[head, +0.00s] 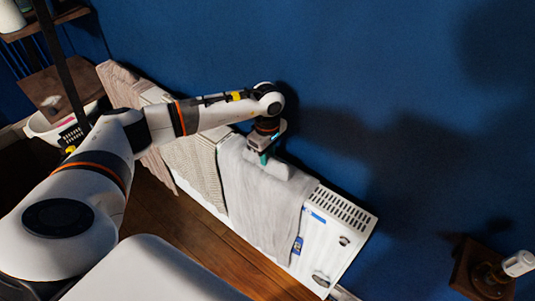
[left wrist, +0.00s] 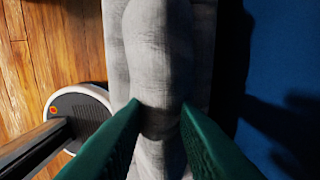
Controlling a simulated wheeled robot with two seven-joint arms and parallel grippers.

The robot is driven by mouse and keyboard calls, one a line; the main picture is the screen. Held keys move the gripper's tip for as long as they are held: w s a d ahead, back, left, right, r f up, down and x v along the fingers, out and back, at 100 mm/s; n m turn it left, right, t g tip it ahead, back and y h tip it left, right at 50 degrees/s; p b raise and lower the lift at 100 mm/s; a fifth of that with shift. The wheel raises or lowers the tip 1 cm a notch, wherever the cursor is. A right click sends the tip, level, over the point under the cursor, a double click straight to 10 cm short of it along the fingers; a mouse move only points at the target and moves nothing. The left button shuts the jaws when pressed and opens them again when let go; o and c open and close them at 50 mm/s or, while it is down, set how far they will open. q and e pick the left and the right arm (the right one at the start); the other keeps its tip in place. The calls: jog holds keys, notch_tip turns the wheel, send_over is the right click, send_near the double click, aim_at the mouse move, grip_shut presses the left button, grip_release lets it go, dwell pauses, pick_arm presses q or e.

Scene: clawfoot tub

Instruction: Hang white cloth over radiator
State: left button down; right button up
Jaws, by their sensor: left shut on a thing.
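The white cloth (head: 258,200) hangs over the top of the white radiator (head: 336,232), its front part draping down the radiator's face. My left gripper (head: 265,156) is at the radiator's top edge, shut on a bunched fold of the cloth. In the left wrist view the two green fingers of my left gripper (left wrist: 162,108) pinch the cloth (left wrist: 158,45) from both sides. The part of the cloth behind the radiator is hidden. My right gripper is not in view.
A beige knitted cloth (head: 196,160) hangs on the radiator just left of the white cloth. The blue wall (head: 400,80) is close behind. A wooden stand (head: 482,272) with a white-topped object is at the lower right. The wooden floor (head: 180,220) in front is partly clear.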

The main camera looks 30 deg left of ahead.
pick_arm(q)
jog(key=c, duration=1.1)
grip_release()
jog(key=shift+r, duration=0.15)
jog(key=shift+r+p, duration=2.45)
jog(key=shift+r, duration=1.45)
